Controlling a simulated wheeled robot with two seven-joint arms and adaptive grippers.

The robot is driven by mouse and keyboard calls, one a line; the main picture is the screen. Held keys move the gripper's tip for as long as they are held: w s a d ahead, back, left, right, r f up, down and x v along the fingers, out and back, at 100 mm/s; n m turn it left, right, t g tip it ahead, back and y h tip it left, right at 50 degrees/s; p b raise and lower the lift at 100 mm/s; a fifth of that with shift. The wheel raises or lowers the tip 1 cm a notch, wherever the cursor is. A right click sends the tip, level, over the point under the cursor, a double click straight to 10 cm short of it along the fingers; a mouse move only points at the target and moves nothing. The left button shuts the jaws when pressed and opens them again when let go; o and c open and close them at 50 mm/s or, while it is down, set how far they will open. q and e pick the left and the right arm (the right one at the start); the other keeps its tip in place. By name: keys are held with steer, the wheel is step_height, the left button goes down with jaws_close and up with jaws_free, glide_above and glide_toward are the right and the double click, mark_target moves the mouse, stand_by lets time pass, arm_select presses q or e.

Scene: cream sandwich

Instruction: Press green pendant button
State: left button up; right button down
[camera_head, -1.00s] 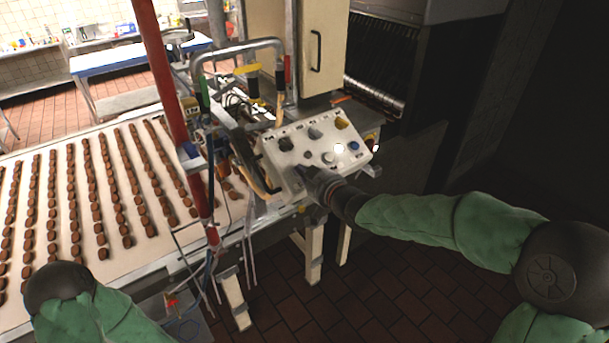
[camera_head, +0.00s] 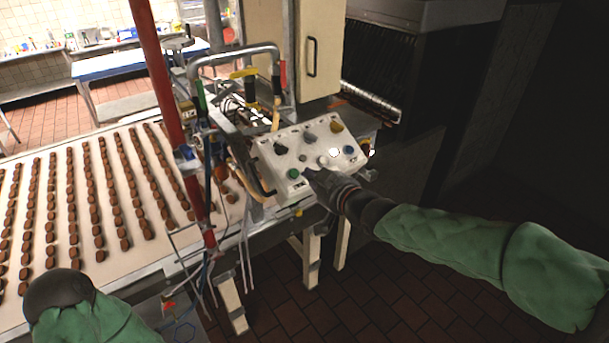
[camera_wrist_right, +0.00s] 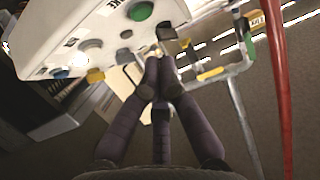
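The pendant is a white control box (camera_head: 275,152) with several knobs and buttons, at the end of the conveyor. Its green button (camera_head: 293,173) is at the lower left of the panel face and is uncovered in the head view. In the right wrist view the green button (camera_wrist_right: 140,11) is at the top, above my fingertips. My right gripper (camera_head: 312,178) is just right of the button, over the panel's lower edge. Its fingers (camera_wrist_right: 160,62) are drawn together with nothing between them. I cannot tell whether they touch the box. My left gripper is out of view; only its arm shows.
The conveyor (camera_head: 120,262) carries rows of brown sweets at the left. A red post (camera_head: 168,75) and a bent metal tube frame (camera_head: 235,54) stand beside the pendant. A dark machine fills the back right. Open tiled floor (camera_head: 390,295) lies at the front right.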

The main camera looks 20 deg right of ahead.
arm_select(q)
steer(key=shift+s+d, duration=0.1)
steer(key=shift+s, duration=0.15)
arm_select(e)
steer(key=v, duration=0.5)
steer(key=shift+s+d+r, duration=0.15)
steer(key=shift+s, duration=0.1)
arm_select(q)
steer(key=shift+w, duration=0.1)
arm_select(e)
steer(key=shift+w, duration=0.1)
stand_by(1.3)
